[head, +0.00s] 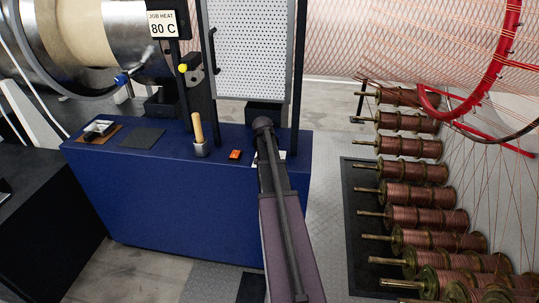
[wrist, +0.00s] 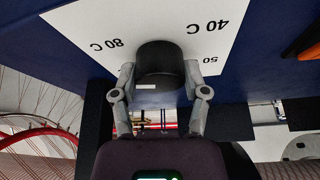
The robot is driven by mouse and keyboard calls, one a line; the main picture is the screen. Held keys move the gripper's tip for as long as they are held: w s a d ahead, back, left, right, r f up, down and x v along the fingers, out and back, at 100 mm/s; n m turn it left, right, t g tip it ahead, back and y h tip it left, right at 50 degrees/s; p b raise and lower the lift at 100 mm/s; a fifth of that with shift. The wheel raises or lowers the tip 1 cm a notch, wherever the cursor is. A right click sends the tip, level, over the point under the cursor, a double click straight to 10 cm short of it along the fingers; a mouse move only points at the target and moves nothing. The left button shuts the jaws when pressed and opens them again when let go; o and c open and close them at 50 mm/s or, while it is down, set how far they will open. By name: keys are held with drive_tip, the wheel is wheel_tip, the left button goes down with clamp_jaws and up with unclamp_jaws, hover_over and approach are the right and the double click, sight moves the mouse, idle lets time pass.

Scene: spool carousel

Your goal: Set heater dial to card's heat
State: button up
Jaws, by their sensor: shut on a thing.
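The job heat card (head: 162,25) hangs at the upper left in the head view and reads 80 C. The heater dial (wrist: 159,62) is a black round knob on a white scale plate (wrist: 90,25). The plate's figures show upside down: 80 C at left, 40 C at upper right, and a partly hidden 50 below it. My gripper (wrist: 160,90) is shut on the dial, one finger on each side. In the head view, my arm hides dial and fingers.
The blue bench (head: 180,205) carries an orange item (head: 235,155), a wooden-handled tool (head: 198,130) in a cup and a dark pad (head: 142,138), left of my arm. Several copper spools (head: 415,170) stand in a rack at right. Grey floor lies between.

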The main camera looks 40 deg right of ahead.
drive_tip(key=shift+m+g, duration=0.5)
drive_tip(key=shift+m, duration=1)
drive_tip(key=o, duration=1.1)
drive_tip(key=shift+o, duration=0.2)
drive_tip(key=shift+n, duration=0.3)
